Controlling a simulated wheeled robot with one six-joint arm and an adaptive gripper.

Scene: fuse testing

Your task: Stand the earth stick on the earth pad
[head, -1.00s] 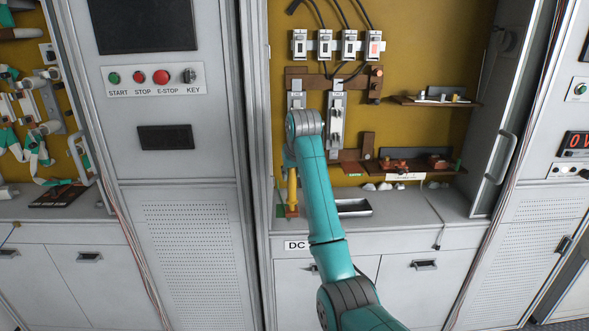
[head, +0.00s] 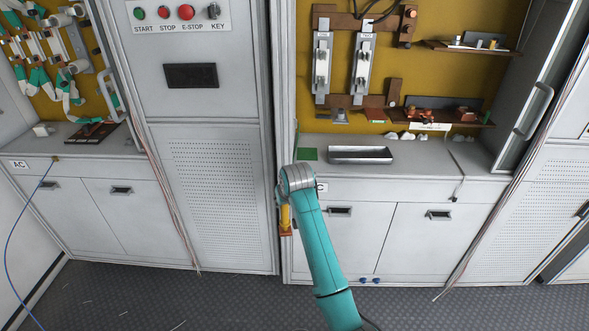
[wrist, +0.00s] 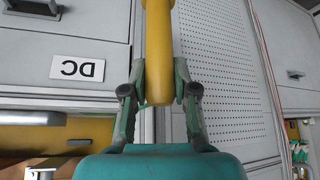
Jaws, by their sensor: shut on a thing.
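The earth stick is a yellow rod; its lower part (head: 285,216), with a reddish end, shows below my wrist in the head view, roughly upright. It is in front of the cabinet face, below the worktop edge. In the wrist view my gripper (wrist: 160,80) is shut on the yellow rod (wrist: 158,35), one finger on each side. In the head view my arm hides the gripper and the upper rod. A flat green patch (head: 307,154), which looks like the earth pad, lies on the worktop at its left end, above and beyond my wrist. Nothing stands on it.
A metal tray (head: 361,155) lies on the worktop right of the green patch. A cabinet upright (head: 280,100) borders the bay on the left. An open door (head: 524,110) stands at right. The floor (head: 180,300) before the cabinets is clear.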

